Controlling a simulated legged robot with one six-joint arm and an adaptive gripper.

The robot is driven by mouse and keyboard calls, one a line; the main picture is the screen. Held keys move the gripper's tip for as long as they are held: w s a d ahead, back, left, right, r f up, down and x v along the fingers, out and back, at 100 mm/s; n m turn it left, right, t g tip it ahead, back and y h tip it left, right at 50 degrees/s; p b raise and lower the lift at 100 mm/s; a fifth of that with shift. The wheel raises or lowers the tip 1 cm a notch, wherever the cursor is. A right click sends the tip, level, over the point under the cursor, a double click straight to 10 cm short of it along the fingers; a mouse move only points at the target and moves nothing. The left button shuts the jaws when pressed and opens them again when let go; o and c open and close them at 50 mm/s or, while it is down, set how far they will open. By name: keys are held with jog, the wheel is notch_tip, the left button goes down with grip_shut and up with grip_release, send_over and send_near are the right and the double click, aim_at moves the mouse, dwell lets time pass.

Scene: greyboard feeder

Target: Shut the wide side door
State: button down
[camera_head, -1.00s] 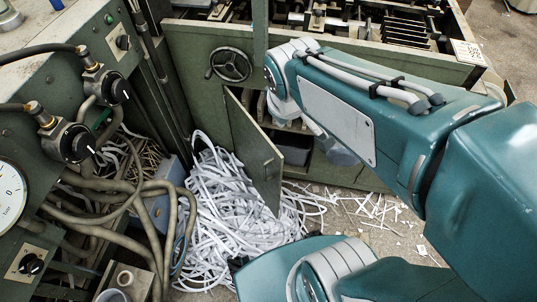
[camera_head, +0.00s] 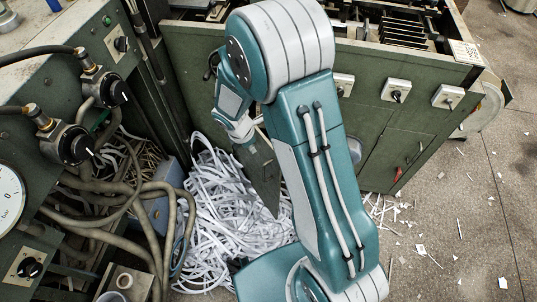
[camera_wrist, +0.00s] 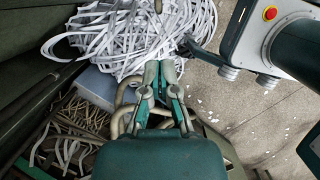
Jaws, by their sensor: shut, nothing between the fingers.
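A dark green door (camera_head: 262,178) on the machine front stands open, swung out over a heap of white paper strips (camera_head: 225,205). My arm hides its upper and right parts and the opening behind it in the head view. My gripper (camera_wrist: 160,68) is shut and empty in the wrist view. It points towards the paper strips, with thick hoses just beneath it. In the head view my wrist end shows beside the door's upper part, but the fingers cannot be made out there. I cannot tell whether they touch the door.
Thick hoses (camera_head: 125,195) and a panel with gauges and knobs fill the left side. A closed panel with a red handle (camera_head: 413,157) is on the right of the machine front. Paper scraps lie on the open floor (camera_head: 460,220) at right.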

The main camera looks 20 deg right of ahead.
send_near(269, 162)
notch_tip(269, 162, down, 5)
jog(key=a, duration=0.1)
jog(key=d, duration=0.2)
jog(key=shift+w+d+f, duration=0.3)
jog(key=shift+d, duration=0.05)
jog(key=shift+w+d, duration=0.1)
jog(key=shift+d, duration=0.25)
